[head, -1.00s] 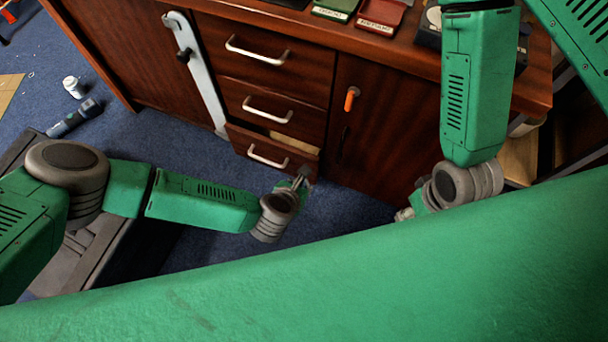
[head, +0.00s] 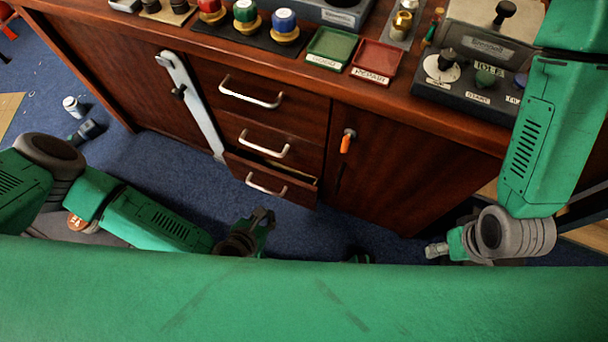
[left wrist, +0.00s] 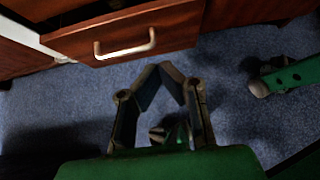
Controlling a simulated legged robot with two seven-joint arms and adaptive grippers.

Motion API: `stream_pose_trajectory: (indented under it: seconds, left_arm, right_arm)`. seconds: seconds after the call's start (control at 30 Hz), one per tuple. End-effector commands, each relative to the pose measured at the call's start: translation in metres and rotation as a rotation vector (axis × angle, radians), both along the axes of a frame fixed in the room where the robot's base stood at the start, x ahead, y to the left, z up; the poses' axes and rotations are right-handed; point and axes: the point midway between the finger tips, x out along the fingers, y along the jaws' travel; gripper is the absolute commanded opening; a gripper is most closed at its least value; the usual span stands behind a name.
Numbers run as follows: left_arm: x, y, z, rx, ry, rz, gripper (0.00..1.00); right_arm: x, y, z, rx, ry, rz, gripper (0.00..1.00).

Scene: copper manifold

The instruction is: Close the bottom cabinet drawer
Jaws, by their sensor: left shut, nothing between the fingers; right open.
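The bottom cabinet drawer (head: 238,167) has a dark red-brown front and a pale bar handle (head: 266,187). It stands partly out, with a gap along its top edge in the head view. Its front also shows in the left wrist view (left wrist: 178,33), with the handle (left wrist: 125,48) facing me. My left gripper (head: 264,214) is in front of and below the drawer, apart from it. In the left wrist view its fingertips (left wrist: 166,70) meet over the carpet with nothing between them. My right gripper (head: 434,250) is open and empty, low at the right, away from the drawer.
Two upper drawers (head: 290,115) look shut. A door with an orange-handled key (head: 346,142) is to their right, and a pale metal bar (head: 195,105) to their left. A bottle (head: 72,106) and a torch-like tool (head: 88,130) lie on the blue carpet (head: 140,150).

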Motion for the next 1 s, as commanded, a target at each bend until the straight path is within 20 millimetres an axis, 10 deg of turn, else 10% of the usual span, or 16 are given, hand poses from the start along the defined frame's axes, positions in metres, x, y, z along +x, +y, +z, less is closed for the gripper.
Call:
stream_pose_trajectory:
  seconds: [0.6,1.0]
  left_arm:
    - [0.068,-0.02,-0.071,0.001,-0.005,0.009,0.0]
    - [0.105,-0.033,-0.067,0.001,-0.003,0.009,0.0]
  right_arm:
    - [0.0,0.001,-0.047,0.001,0.0,0.001,0.47]
    - [0.0,0.001,-0.059,0.001,0.0,0.002,0.47]
